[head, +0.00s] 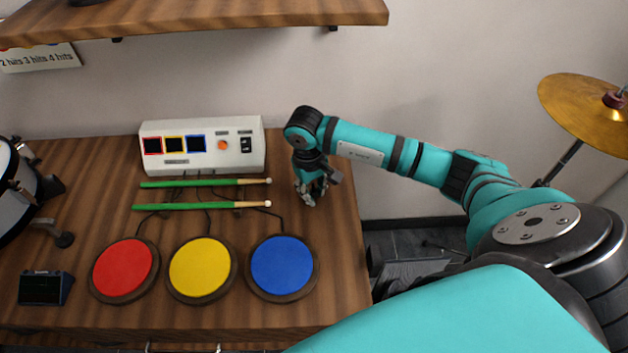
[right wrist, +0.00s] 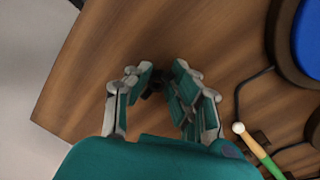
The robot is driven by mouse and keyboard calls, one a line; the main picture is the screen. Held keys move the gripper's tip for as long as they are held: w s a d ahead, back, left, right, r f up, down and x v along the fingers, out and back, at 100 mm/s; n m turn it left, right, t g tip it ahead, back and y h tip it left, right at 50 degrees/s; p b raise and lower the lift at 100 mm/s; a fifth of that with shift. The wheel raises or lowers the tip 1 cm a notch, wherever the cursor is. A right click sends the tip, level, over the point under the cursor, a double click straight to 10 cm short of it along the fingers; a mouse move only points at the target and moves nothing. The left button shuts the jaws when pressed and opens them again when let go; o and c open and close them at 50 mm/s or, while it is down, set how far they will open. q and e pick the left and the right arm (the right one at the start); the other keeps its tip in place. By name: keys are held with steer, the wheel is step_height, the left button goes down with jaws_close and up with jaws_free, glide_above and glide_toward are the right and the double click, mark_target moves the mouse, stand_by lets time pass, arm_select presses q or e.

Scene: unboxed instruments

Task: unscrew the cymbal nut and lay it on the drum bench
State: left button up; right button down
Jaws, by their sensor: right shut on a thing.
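My right gripper (head: 312,194) points down just above or at the top of the wooden drum bench (head: 338,250), near its right edge and right of the drumsticks. In the right wrist view, its fingers (right wrist: 160,80) are closed in around a small dark piece (right wrist: 152,92), which looks like the cymbal nut. The piece is mostly hidden, and I cannot tell whether it touches the bench. The golden cymbal (head: 570,95) stands at the far right, with a dark red piece (head: 613,100) at its centre. My left gripper is not in view.
Red (head: 124,268), yellow (head: 200,268) and blue (head: 282,265) pads lie along the bench front. Two green drumsticks (head: 190,206) lie behind them. A white control box (head: 200,163) stands at the back. A shelf (head: 220,18) hangs above. Bare wood surrounds the gripper.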

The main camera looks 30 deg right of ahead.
steer(key=shift+f+b, duration=0.4)
steer(key=c, duration=1.2)
jaws_free()
step_height(320, 180, up, 2)
steer(key=shift+p, duration=0.95)
steer(key=r, duration=0.3)
steer(key=r+b, duration=0.1)
steer(key=r, duration=0.3)
steer(key=a+r, duration=0.1)
steer(key=r, duration=0.3)
steer(key=shift+r, duration=0.1)
